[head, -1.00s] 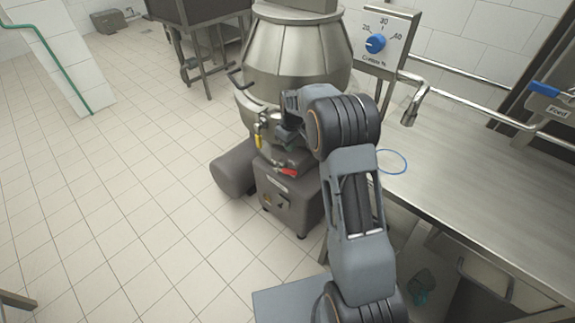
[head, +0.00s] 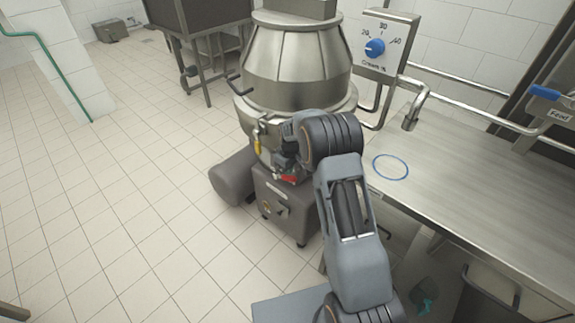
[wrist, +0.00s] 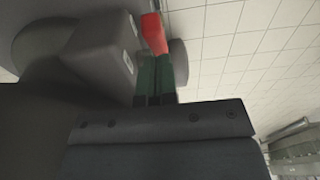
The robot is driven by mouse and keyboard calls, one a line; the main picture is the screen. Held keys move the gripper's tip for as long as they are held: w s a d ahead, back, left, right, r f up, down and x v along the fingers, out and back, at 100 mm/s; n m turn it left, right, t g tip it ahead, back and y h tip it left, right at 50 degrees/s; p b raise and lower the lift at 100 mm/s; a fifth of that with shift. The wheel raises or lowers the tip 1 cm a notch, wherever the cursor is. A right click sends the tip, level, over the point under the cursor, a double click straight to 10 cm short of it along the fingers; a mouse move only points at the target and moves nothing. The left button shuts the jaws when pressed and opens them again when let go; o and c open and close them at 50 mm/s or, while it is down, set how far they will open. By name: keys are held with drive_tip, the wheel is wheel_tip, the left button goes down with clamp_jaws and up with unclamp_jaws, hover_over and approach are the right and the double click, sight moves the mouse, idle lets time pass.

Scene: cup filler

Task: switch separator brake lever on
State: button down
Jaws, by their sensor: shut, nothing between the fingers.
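The steel separator (head: 296,62) stands at the centre of the head view on a grey base. A red handle (head: 287,178) sticks out low on its front, and a yellow handle (head: 257,144) sits higher to its left. No label shows which is the brake lever. In the wrist view the red handle (wrist: 154,34) lies just beyond the fingertips of my gripper (wrist: 154,58). The fingers are together, with nothing between them. I cannot tell whether they touch the handle. In the head view my arm mostly hides the gripper.
A steel counter (head: 460,185) with a blue ring (head: 390,167) and a tap is on the right. A dial panel with a blue knob (head: 374,47) stands behind it. A grey motor (head: 233,176) lies left of the separator base.

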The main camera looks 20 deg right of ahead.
drive_tip(key=shift+f, duration=0.25)
